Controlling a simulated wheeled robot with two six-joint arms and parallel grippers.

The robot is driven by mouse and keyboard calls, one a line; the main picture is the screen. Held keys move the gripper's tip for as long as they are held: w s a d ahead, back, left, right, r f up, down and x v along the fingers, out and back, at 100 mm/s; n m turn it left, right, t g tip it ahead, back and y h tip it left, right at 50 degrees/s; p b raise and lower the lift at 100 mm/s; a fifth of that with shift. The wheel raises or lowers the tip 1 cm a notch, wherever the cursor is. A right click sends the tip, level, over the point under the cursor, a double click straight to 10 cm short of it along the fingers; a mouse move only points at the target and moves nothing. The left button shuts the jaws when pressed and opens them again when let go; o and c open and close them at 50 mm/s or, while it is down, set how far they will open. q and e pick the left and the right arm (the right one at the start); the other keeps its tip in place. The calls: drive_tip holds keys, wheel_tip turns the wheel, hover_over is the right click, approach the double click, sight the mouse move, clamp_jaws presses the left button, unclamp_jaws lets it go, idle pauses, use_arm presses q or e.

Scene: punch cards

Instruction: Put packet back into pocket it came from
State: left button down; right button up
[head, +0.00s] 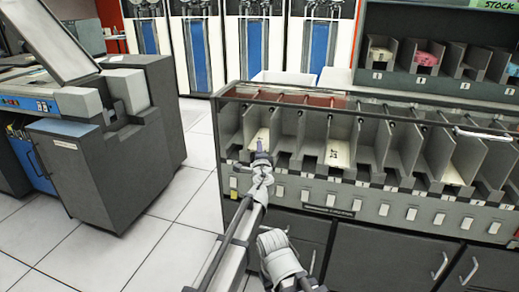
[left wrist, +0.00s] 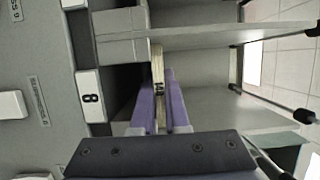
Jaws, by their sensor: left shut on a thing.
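In the left wrist view a thin cream packet of cards (left wrist: 157,68) stands edge-on between the two purple fingers of my left gripper (left wrist: 160,95), which is shut on it. Pocket walls of the grey rack lie close around the fingers, and a tag reading 8 (left wrist: 90,97) is beside them. In the head view my left gripper (head: 260,157) is at the front of a left-hand pocket of the rack (head: 345,187). Cream card stock shows just beyond it. My gripper hides part of that pocket, so I cannot tell whether the packet touches its floor.
Other packets lie in the rack, one with writing (head: 340,152) and one farther right (head: 452,175). Dark rods run above the pockets. A grey machine (head: 110,165) stands at the left, with tiled floor between. A shelf with coloured stacks (head: 427,58) is behind.

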use_arm(q)
drive_tip(key=shift+f+b, duration=0.3)
drive_tip(key=shift+f, duration=0.2)
drive_tip(key=c, duration=0.8)
unclamp_jaws()
drive_tip(key=shift+c, duration=0.2)
drive_tip(key=shift+s, duration=0.1)
drive_tip(key=s, duration=0.7)
drive_tip(key=shift+s+d, duration=0.15)
drive_tip(key=shift+s, duration=0.15)
